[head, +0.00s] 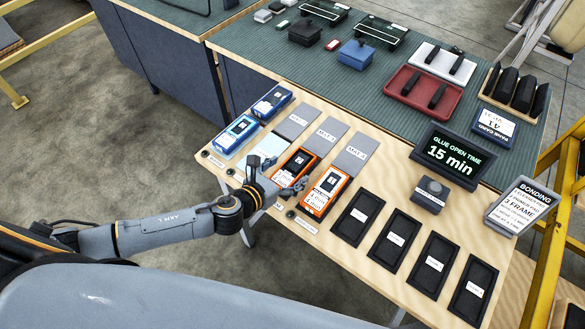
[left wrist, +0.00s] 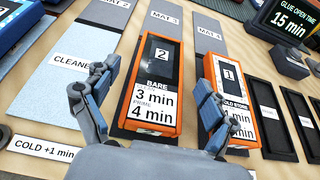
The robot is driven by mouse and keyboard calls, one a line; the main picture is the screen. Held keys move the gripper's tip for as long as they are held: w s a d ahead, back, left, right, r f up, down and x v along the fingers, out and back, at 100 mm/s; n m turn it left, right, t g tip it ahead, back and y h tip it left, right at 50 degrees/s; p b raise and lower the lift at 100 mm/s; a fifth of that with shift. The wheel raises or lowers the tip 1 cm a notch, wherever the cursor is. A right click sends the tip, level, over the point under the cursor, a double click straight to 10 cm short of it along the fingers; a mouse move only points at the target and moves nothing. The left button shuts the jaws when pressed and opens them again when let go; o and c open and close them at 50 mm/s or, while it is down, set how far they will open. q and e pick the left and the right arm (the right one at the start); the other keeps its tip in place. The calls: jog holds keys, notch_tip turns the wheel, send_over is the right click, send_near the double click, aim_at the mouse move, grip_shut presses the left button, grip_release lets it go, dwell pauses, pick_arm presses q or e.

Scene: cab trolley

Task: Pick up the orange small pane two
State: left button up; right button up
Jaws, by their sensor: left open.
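My left gripper (left wrist: 153,78) is open and empty. Its two fingers appear on either side of pane two, over its near half. I cannot tell how high they are above the table. The other orange pane (left wrist: 230,95), apparently marked 1, lies close to the right finger; it is partly covered. My right gripper is not in view.
Two blue panes (head: 235,135) lie to the left, beside a pale cleaner sheet (left wrist: 68,70). Several empty black trays (head: 357,217) fill the right of the wooden table. A display reading 15 min (head: 447,157) and a grey box (head: 431,193) stand behind them.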

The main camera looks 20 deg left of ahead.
pick_arm(q)
jog(key=shift+x, duration=1.5)
jog(key=shift+s, duration=0.1)
jog(key=c, duration=1.3)
jog(key=shift+c, duration=0.5)
jog(key=shift+r, duration=0.1)
